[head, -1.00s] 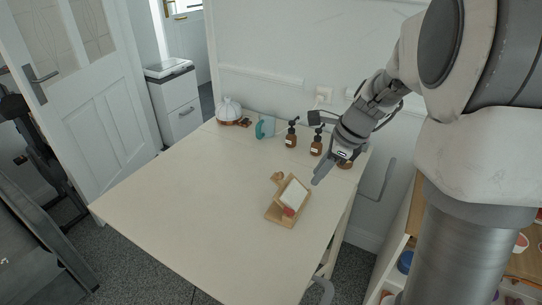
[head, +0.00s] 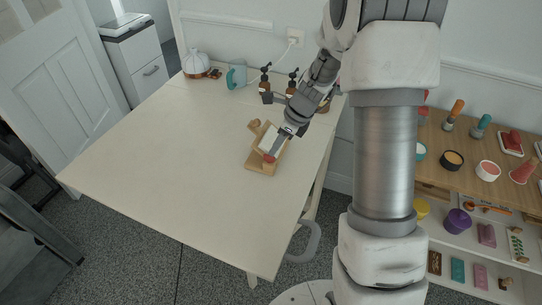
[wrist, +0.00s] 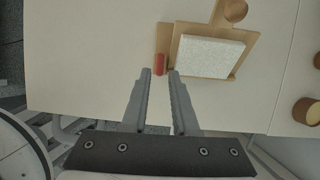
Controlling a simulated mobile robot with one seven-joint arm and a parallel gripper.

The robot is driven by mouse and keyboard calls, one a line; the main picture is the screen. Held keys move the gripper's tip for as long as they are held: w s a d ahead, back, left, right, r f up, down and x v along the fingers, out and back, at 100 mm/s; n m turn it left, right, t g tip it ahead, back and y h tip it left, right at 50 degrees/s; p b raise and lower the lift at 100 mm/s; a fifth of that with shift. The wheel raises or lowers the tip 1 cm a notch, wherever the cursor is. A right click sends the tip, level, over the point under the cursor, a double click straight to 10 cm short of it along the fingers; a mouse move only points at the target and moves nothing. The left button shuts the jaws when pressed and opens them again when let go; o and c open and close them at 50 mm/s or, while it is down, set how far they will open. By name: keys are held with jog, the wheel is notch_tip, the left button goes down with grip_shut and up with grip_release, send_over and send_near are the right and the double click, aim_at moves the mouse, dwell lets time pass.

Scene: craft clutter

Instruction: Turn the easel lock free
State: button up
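The easel is a small wooden stand (head: 255,166) on the table, with a white panel (head: 270,139) on it and a round wooden knob at its far end. Its red lock (head: 269,158) sits at the near edge. In the wrist view the lock (wrist: 161,64) is a small upright red bar beside the white panel (wrist: 208,50). My gripper (wrist: 160,74) is open, its two fingers apart, with the lock just beyond and between the fingertips. In the head view my gripper (head: 281,141) is over the easel and hides part of the panel.
Brown pump bottles (head: 265,84) stand behind the easel near the wall. A teal item (head: 236,77) and a white domed object (head: 196,65) are at the back left. The table's (head: 160,160) left and front are clear. A shelf with craft items (head: 470,150) stands at the right.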

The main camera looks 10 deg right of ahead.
aim_at(269, 159)
jog(key=shift+b+x, duration=0.35)
jog(key=shift+x, duration=1.9)
grip_shut()
